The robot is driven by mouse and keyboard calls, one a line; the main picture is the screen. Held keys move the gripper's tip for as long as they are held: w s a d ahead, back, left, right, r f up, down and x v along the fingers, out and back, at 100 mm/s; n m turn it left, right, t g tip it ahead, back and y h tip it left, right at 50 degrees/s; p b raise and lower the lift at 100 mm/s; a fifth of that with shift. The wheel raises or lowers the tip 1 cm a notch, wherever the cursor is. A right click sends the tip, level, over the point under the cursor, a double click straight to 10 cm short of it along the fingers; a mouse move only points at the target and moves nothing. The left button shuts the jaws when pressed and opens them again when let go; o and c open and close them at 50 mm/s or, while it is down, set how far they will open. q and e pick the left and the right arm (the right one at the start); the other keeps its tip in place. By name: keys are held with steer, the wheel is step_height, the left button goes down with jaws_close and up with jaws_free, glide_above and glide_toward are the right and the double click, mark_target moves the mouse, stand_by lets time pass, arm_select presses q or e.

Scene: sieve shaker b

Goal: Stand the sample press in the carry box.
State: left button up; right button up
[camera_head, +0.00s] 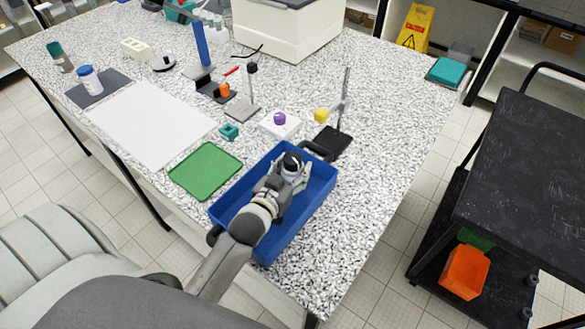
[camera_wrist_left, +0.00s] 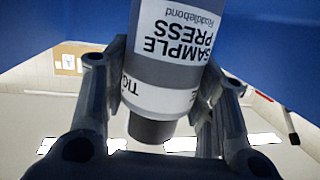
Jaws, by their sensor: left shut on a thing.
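The sample press (camera_wrist_left: 172,50) is a grey cylinder with a white label reading "SAMPLE PRESS". In the head view its dark and white end (camera_head: 292,162) shows at my left gripper. My left gripper (camera_head: 287,175) is shut on it, with one finger on each side in the left wrist view (camera_wrist_left: 163,78). The carry box (camera_head: 323,185) is a blue open box with black end handles near the table's front edge. The gripper and press are at its far half, between blue walls. Whether the press touches the floor of the box is hidden. My right gripper is not in view.
A green mat (camera_head: 206,170) lies left of the box, with a white sheet (camera_head: 150,125) beyond it. A black stand (camera_head: 333,142) and a white block with a purple knob (camera_head: 280,124) stand behind the box. The speckled table (camera_head: 385,150) is clear to the right.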

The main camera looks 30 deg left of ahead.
arm_select(q)
steer(key=o, duration=1.1)
steer(key=shift+f, duration=0.1)
steer(key=shift+o, duration=1.4)
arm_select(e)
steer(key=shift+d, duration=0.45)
arm_select(q)
steer(key=s+b, duration=0.1)
steer(key=s, duration=0.2)
steer(key=s+r, duration=0.1)
steer(key=s, duration=0.2)
steer(key=shift+s+d+r+b, duration=0.15)
steer(key=shift+b, duration=0.2)
steer(key=shift+s+r, duration=0.2)
steer(key=shift+s, duration=0.3)
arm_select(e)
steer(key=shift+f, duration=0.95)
